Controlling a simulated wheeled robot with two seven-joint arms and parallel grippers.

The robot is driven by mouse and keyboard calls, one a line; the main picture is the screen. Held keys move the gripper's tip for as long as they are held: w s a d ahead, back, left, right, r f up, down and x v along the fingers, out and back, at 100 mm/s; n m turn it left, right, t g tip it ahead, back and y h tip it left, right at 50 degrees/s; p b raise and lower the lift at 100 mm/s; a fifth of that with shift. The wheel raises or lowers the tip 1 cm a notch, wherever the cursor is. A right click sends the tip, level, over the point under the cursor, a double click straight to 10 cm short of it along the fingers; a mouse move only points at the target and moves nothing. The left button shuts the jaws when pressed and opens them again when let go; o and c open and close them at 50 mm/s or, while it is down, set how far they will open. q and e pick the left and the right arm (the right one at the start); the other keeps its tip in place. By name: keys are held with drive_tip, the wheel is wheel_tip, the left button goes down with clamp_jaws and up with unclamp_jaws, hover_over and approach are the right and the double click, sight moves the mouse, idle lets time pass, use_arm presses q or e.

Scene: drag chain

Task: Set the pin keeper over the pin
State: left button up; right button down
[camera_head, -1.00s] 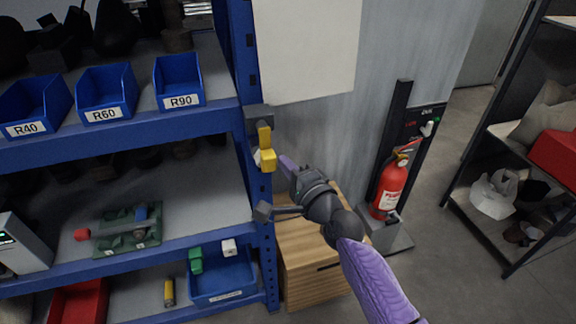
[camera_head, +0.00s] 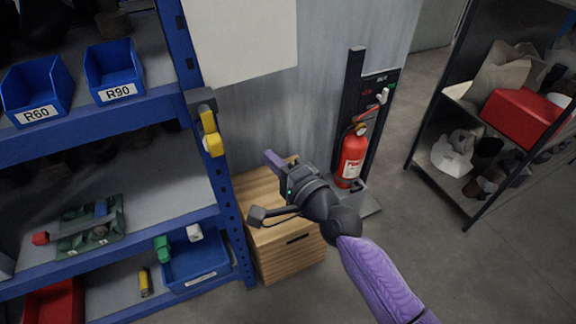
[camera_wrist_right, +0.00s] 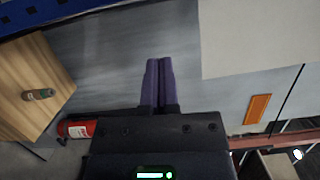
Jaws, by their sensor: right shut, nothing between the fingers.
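A dark bracket (camera_head: 200,98) sits on the blue shelf post, with a yellow piece (camera_head: 211,134) hanging at it. This yellow piece looks like the pin keeper and its fitting, but I cannot tell keeper from pin, or whether one covers the other. My right gripper (camera_head: 271,158) is to the right of the yellow piece and clearly apart from it. In the right wrist view its purple fingers (camera_wrist_right: 158,80) are pressed together and empty. The yellow piece is not seen in that view. My left gripper is not in view.
A wooden cabinet (camera_head: 285,250) stands below my right gripper, beside the blue shelf with its bins (camera_head: 114,70). A red fire extinguisher (camera_head: 352,155) stands behind to the right. A dark rack (camera_head: 440,140) is at the far right. Open floor lies between.

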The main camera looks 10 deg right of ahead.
drive_tip(key=v, duration=0.3)
drive_tip(key=shift+s+d, duration=0.2)
drive_tip(key=shift+s, duration=0.1)
drive_tip(key=s+d+f+n+g+h, duration=0.2)
drive_tip(key=s+d+f, duration=0.15)
drive_tip(key=f, duration=0.65)
drive_tip(key=s+d+f+n+g+h+b, duration=0.1)
drive_tip(key=s+d+f+n+g+h, duration=0.2)
drive_tip(key=f, duration=0.7)
drive_tip(key=s+d+f+n+g+h, duration=0.2)
drive_tip(key=s+f, duration=0.3)
drive_tip(key=f, duration=0.5)
drive_tip(key=s+d+f+n+g+h, duration=0.1)
drive_tip(key=s+f, duration=0.3)
drive_tip(key=s, duration=0.5)
drive_tip(key=s+d+f+n+g+h+b, duration=0.1)
drive_tip(key=s+f+n+g, duration=0.3)
drive_tip(key=s, duration=0.5)
drive_tip(key=s+d+f+n+g, duration=0.2)
drive_tip(key=s+d+f+n, duration=0.1)
drive_tip(key=s, duration=0.6)
drive_tip(key=shift+s+f+g+h, duration=0.4)
drive_tip(key=shift+f, duration=0.45)
